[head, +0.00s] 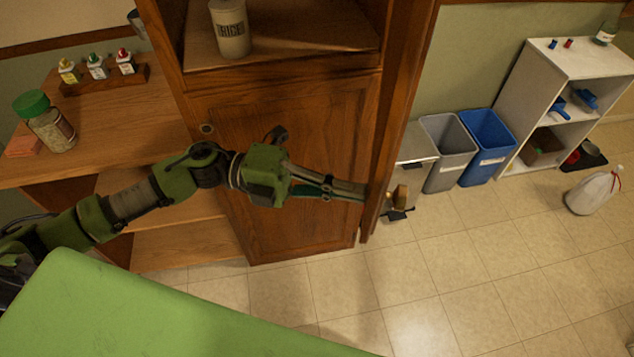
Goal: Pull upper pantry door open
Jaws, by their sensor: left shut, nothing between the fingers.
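The wooden pantry (285,85) stands in the middle of the head view. Its upper compartment is open to view, with a pale lettered canister (231,28) on the shelf. The upper pantry door (398,95) stands swung out at the right and shows nearly edge-on. A brass-coloured knob (399,196) shows just beyond its lower edge. My left gripper (358,193) is shut and empty, with its tips at the inner side of this door near its lower end. I cannot tell whether they touch. The lower door (300,115) is closed behind my left arm. My right gripper is out of view.
A wooden counter (120,125) at left holds a green-lidded jar (45,122) and small bottles in a rack (105,78). Grey (447,150) and blue bins (486,148), a white shelf (535,95) and a white bag (592,192) stand at right. The tiled floor in front is clear.

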